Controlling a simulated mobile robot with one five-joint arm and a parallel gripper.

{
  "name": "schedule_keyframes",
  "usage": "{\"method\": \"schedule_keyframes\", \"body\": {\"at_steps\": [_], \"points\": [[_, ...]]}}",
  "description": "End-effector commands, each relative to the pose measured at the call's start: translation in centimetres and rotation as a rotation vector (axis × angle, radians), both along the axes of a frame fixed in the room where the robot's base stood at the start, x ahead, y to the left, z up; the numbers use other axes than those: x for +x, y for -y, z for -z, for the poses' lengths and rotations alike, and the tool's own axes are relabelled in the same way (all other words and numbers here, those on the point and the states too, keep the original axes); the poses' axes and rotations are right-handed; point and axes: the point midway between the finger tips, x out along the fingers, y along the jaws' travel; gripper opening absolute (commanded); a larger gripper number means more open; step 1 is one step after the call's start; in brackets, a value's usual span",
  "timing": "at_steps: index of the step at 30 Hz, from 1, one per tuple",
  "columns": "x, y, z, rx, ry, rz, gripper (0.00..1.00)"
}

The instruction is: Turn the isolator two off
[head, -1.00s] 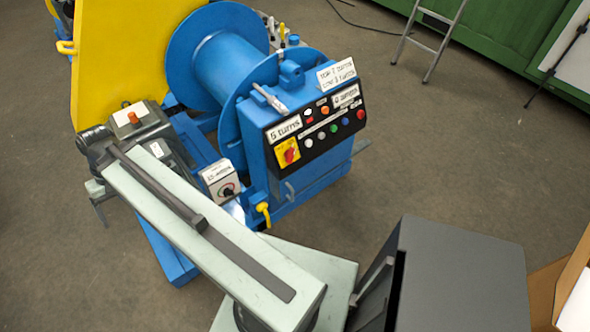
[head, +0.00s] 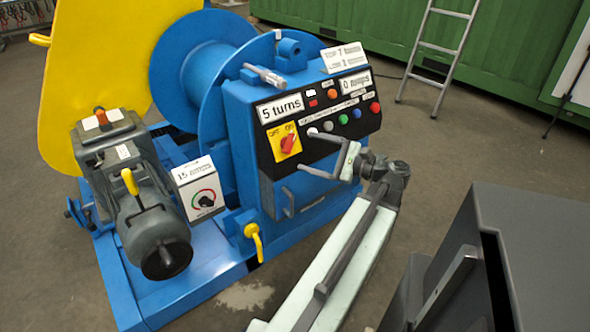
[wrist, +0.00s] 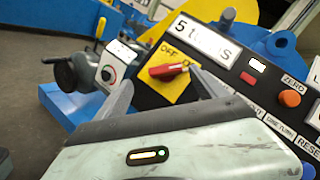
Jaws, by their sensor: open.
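A red rotary switch (head: 288,144) sits on a yellow plate marked OFF and ON, at the left end of the blue cabinet's black panel. No label naming it isolator two is readable. In the wrist view its red handle (wrist: 169,71) lies roughly crosswise on the plate; I cannot tell for certain which mark it points to. My gripper (head: 306,152) is open and empty, just right of and in front of the switch. In the wrist view its fingers (wrist: 160,80) stand on either side of the handle, apparently short of it.
The panel (head: 320,117) carries several coloured buttons and a "5 turns" display (head: 280,108). A grey motor (head: 140,200), a dial box (head: 200,190) and a yellow lever (head: 254,240) stand left of my arm. A ladder (head: 436,50) stands behind.

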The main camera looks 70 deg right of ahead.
Motion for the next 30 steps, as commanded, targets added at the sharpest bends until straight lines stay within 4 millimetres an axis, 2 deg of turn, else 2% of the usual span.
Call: {"method": "schedule_keyframes", "body": {"at_steps": [1,3,7,11,18,21,30], "points": [[-1.2,0.5,0.4,0.021,0.003,0.028,0.81],[-2.0,0.9,0.4,0.04,0.005,0.048,0.81],[-1.7,0.8,0.2,0.04,0.004,0.047,0.81],[0.0,1.0,0.2,0.039,0.004,0.043,0.81],[4.4,1.7,0.2,0.038,0.003,0.042,0.81],[5.5,1.9,0.2,0.037,0.003,0.044,0.81],[6.0,2.0,0.2,0.037,0.002,0.044,0.81]]}}
